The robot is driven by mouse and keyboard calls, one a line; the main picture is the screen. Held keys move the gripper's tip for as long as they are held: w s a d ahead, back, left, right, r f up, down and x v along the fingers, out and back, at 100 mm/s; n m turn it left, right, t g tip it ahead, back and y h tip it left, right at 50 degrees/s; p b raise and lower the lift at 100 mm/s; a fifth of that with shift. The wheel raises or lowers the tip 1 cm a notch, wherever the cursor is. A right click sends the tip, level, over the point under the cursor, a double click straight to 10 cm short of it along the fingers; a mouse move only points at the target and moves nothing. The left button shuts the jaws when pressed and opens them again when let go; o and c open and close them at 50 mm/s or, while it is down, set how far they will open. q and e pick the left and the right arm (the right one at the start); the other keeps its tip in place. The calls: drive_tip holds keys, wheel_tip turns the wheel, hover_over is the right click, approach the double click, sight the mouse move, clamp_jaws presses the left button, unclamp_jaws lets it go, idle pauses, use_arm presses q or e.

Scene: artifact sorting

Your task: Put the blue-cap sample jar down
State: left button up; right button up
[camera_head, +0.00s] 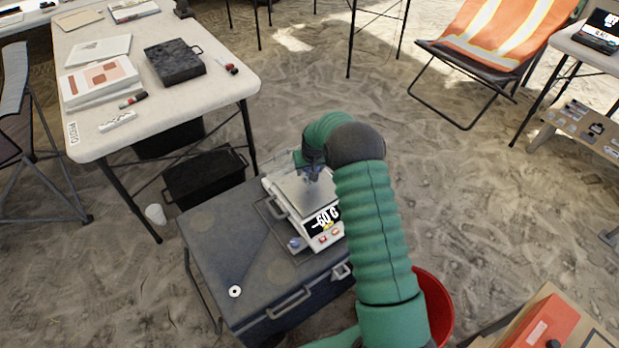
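My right arm reaches in from the bottom right, and its gripper (313,174) points down over the pan of a white scale (281,208). The arm and wrist cover most of the gripper, so I cannot tell whether its fingers are open or shut, or whether a jar is between them. The scale's display reads about -60 G. A small blue-topped item (294,243) is at the scale's front left corner; it is too small to tell whether it is the blue-cap sample jar. My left gripper is not in view.
The scale stands on a large dark case (215,245), whose left part is clear except for a small white ring (235,291). A white table (222,84) with papers and a dark box (174,62) is at upper left. A red bucket (440,305) is beside my arm.

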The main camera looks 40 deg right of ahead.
wheel_tip(320, 180, down, 3)
drive_tip(key=shift+a+b, duration=0.1)
drive_tip(key=shift+b, duration=0.5)
drive_tip(key=shift+f, duration=0.1)
drive_tip(key=shift+c, duration=0.7)
drive_tip(key=o, duration=1.5)
